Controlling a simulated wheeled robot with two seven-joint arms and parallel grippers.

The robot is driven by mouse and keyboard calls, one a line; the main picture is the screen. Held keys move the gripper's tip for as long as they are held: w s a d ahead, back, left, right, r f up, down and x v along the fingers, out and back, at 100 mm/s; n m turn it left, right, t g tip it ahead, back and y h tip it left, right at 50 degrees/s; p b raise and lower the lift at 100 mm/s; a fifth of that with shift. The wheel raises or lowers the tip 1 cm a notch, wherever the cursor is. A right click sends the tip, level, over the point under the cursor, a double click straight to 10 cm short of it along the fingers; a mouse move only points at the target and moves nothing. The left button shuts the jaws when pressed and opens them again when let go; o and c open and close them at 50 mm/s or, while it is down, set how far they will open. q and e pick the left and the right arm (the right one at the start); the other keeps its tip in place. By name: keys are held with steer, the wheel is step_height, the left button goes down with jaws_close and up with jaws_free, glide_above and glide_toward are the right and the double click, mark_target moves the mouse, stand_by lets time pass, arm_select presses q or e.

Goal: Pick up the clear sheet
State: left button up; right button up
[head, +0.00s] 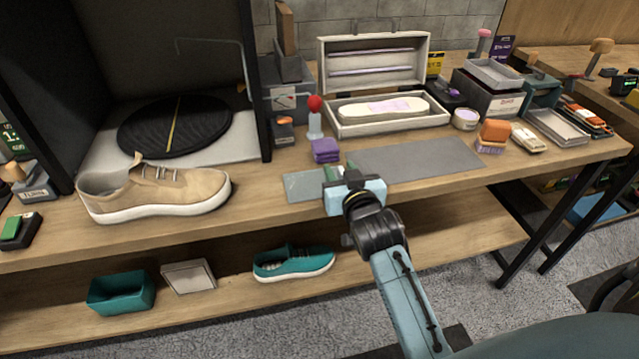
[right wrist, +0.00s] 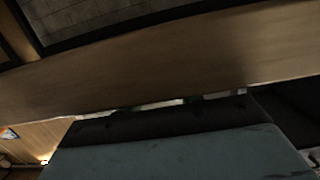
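The clear sheet (head: 300,187) is a pale, see-through rectangle lying at the front edge of the workbench in the head view. My right gripper (head: 343,172) is at the sheet's right end, low over the bench edge. Its body hides its fingertips and that end of the sheet, so I cannot tell whether it touches or grips it. In the right wrist view the gripper body (right wrist: 180,150) fills the lower part, and the sheet cannot be made out. My left gripper is not in view.
A tan sneaker (head: 155,190) stands to the left. A grey mat (head: 420,157) lies to the right. Purple blocks (head: 325,150) and a red-topped bottle (head: 315,118) stand behind the sheet. A lower shelf (head: 220,292) holds a teal shoe (head: 293,263).

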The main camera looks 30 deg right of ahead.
steer(key=shift+c, duration=0.2)
jaws_close()
steer(key=shift+r, duration=0.1)
